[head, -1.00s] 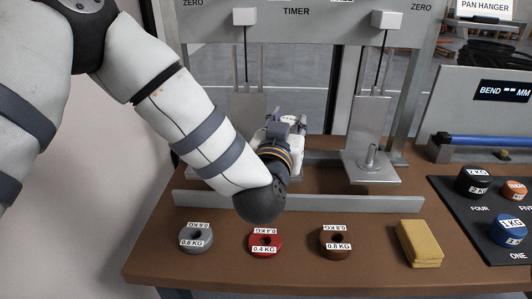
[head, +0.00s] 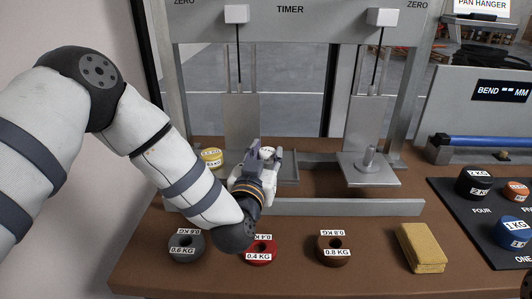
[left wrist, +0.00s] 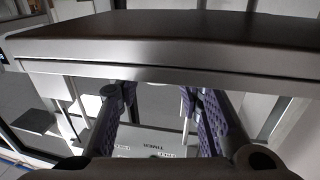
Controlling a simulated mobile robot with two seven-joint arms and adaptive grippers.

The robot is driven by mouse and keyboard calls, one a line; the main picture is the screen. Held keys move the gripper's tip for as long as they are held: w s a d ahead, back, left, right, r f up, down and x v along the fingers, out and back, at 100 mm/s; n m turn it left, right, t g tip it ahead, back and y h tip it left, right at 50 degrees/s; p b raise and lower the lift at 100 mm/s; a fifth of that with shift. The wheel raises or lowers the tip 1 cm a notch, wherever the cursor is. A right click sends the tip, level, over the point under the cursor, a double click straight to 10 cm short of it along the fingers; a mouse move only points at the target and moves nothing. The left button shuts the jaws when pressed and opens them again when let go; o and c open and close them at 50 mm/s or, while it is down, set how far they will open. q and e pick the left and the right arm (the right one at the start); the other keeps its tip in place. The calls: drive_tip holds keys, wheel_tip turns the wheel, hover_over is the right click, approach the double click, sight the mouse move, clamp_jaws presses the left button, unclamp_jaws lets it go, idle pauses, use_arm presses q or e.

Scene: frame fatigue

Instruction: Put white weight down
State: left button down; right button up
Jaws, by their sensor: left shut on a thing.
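My left gripper (head: 266,156) is over the left side of the bench, by the left pan (head: 288,172). It is shut on a small white thing (head: 268,151), which looks like the white weight; fingers and wrist hide most of it. In the left wrist view the purple-padded fingers of my left gripper (left wrist: 158,100) show with a space between them, and I cannot make out the weight there. A broad grey metal plate edge (left wrist: 160,72) crosses that view.
A yellow weight (head: 211,158) is left of my gripper. Grey (head: 187,246), red (head: 262,252) and brown (head: 333,250) ring weights line the front, with a yellow block (head: 420,247). A low metal rail (head: 350,207) stands behind them. The right pan (head: 368,174) has a bare peg.

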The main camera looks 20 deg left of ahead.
use_arm(q)
drive_tip(key=shift+f, duration=0.25)
drive_tip(key=c, duration=1.1)
unclamp_jaws()
drive_tip(key=shift+s+r, duration=0.4)
drive_tip(key=shift+r, duration=0.25)
drive_tip(key=s, duration=0.7)
drive_tip(key=s+d+p, duration=0.1)
drive_tip(key=s, duration=0.3)
drive_tip(key=shift+s+f, duration=0.1)
use_arm(e)
drive_tip(key=shift+w+r+t, duration=0.3)
drive_tip(key=shift+w+r, duration=0.35)
drive_tip(key=shift+r, duration=0.05)
